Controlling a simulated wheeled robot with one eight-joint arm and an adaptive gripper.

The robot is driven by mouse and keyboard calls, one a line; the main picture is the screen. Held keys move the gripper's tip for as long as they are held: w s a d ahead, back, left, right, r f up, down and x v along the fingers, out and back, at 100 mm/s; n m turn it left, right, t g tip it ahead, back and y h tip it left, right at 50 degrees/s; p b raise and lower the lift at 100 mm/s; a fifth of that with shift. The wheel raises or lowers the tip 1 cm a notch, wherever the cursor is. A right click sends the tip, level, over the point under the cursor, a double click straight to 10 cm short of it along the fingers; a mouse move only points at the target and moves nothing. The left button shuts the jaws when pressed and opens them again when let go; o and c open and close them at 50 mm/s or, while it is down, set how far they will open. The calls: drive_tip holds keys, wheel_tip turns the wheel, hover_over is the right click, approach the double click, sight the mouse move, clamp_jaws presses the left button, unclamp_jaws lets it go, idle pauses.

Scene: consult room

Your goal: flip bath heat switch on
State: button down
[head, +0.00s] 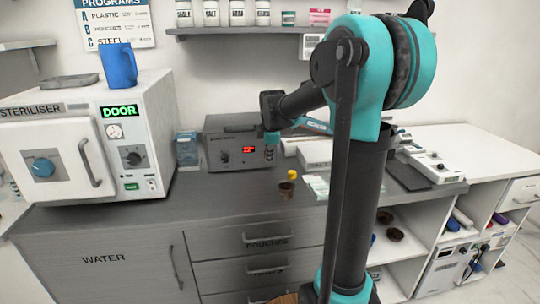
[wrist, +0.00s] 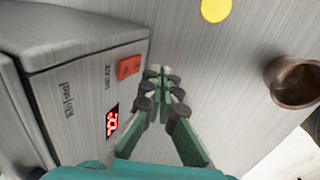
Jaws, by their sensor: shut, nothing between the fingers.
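The bath is a grey metal box (head: 222,158) on the dark counter, with a knob and a lit red display on its front. In the wrist view, the bath (wrist: 85,75) shows its front face at the left. The red heat switch (wrist: 129,67) is there beside the HEAT lettering. My gripper (wrist: 162,75) is shut and empty, its fingertips just right of the switch in the picture. Whether they touch it I cannot tell. In the head view my gripper (head: 271,150) is in front of the bath's right end and the switch cannot be made out.
A brown cup (head: 287,190) and a yellow object (head: 292,175) stand on the counter in front of the bath. They also show in the wrist view, the cup (wrist: 295,82) at right. A white steriliser (head: 90,150) stands left. A shelf (head: 240,31) hangs above.

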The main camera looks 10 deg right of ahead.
drive_tip(key=shift+w, duration=0.85)
drive_tip(key=shift+w+f, duration=0.1)
drive_tip(key=shift+w+f, duration=0.15)
drive_tip(key=shift+w, duration=0.05)
drive_tip(key=shift+r, duration=0.85)
